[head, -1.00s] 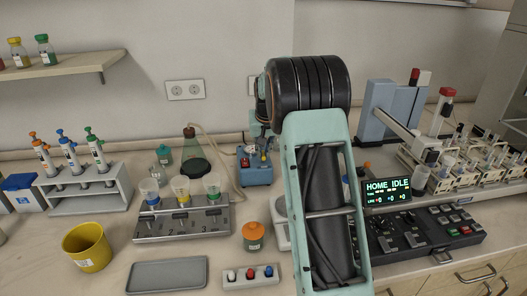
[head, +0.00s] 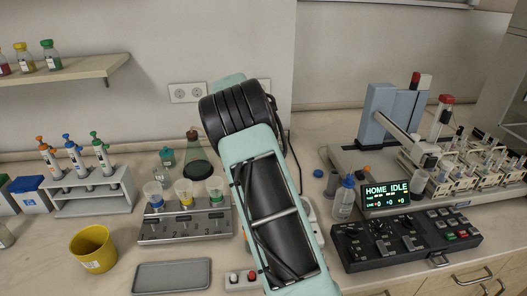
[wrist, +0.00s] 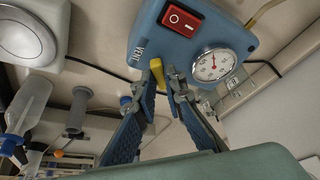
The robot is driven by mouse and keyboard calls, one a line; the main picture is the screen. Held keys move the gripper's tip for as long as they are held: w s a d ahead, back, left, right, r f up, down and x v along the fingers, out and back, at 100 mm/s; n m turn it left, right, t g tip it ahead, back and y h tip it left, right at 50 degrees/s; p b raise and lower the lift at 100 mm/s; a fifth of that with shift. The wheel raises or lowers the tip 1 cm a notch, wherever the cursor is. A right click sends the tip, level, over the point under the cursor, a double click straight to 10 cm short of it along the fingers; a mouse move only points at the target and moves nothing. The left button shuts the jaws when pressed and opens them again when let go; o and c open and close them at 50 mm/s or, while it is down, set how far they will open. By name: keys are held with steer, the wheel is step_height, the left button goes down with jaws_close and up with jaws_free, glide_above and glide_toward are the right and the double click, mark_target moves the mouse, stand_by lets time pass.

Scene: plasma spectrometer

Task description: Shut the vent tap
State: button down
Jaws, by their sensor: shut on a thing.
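In the wrist view the blue pump unit (wrist: 172,42) has a red switch (wrist: 180,18) and a round white dial gauge (wrist: 213,64). A yellow lever (wrist: 157,72), which looks like the vent tap's handle, stands out at its lower edge. My gripper (wrist: 159,88) is shut on this yellow lever, one finger on each side. In the head view my arm hides the pump unit, the tap and my gripper.
In the head view a filter manifold (head: 185,224), a yellow pot (head: 93,249) and a grey tray (head: 172,276) stand left of my arm. A control panel (head: 405,240) and a wash bottle (head: 344,200) are at the right.

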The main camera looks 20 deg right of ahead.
steer(key=m+g+p, duration=0.1)
steer(key=m, duration=0.1)
steer(key=m+g+p, duration=0.1)
steer(key=m+p, duration=0.1)
steer(key=shift+w+r+m+h+p, duration=0.2)
steer(key=shift+m+h+p, duration=0.1)
steer(key=m+g+p, duration=0.1)
steer(key=m+p, duration=0.2)
steer(key=shift+w+a+f, duration=0.1)
steer(key=shift+f, duration=0.05)
steer(key=shift+f+m+p, duration=0.1)
steer(key=shift+m+p, duration=0.3)
steer(key=shift+m, duration=0.1)
steer(key=c, duration=2)
jaws_free()
steer(key=shift+v, duration=3.7)
steer(key=shift+w, duration=0.15)
